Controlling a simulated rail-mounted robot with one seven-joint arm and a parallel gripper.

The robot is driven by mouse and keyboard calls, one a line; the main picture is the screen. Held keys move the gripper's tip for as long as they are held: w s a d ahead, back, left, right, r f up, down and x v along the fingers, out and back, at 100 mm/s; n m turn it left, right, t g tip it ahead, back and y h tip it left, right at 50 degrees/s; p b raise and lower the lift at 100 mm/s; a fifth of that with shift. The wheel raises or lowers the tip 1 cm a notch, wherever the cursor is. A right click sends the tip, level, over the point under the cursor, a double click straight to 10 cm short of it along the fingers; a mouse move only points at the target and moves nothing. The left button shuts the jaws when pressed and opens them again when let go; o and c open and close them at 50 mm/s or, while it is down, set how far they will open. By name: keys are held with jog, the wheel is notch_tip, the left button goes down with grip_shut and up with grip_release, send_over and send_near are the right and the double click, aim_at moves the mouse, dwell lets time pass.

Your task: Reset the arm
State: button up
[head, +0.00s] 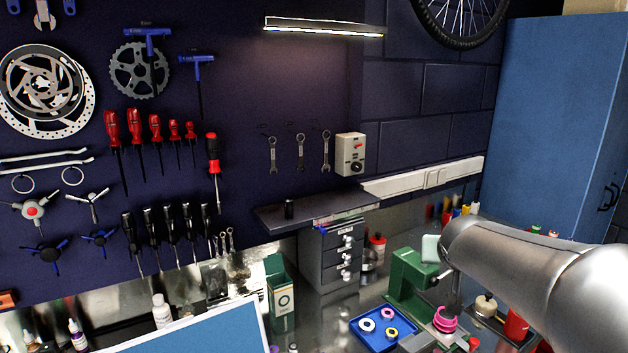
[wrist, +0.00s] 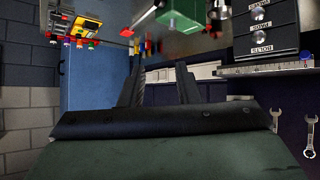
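My gripper (wrist: 160,82) shows in the wrist view, where the picture is upside down. Its two dark fingers stand apart with nothing between them, so it is open and empty. In the head view my silver arm reaches in from the right over the bench, and I cannot make out the gripper's fingers there. In the wrist view the fingers point toward the dark wall beyond the bench and touch nothing that I can see.
Under or beside my arm stand a green press (head: 408,280), a blue tray (head: 372,340) with rings and a pink spool (head: 447,319). A grey drawer cabinet (head: 313,262) is further left, and a tall blue cabinet (head: 560,110) is behind. Tools hang on the dark wall.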

jog(key=s+a+f+n+g+y, duration=0.1)
jog(key=s+a+f+g, duration=0.2)
jog(key=s, duration=0.6)
jog(key=s+a+f+n+g+y, duration=0.1)
jog(key=s+a+f+g, duration=0.2)
jog(key=s+f, duration=0.4)
jog(key=s+a+f+g+y, duration=0.1)
jog(key=s+a+f+g, duration=0.2)
jog(key=s, duration=0.7)
notch_tip(320, 180, down, 3)
jog(key=a, duration=0.2)
jog(key=shift+s+a+n+y, duration=0.3)
jog(key=shift+s+a+n, duration=0.05)
jog(key=shift+s+n, duration=0.05)
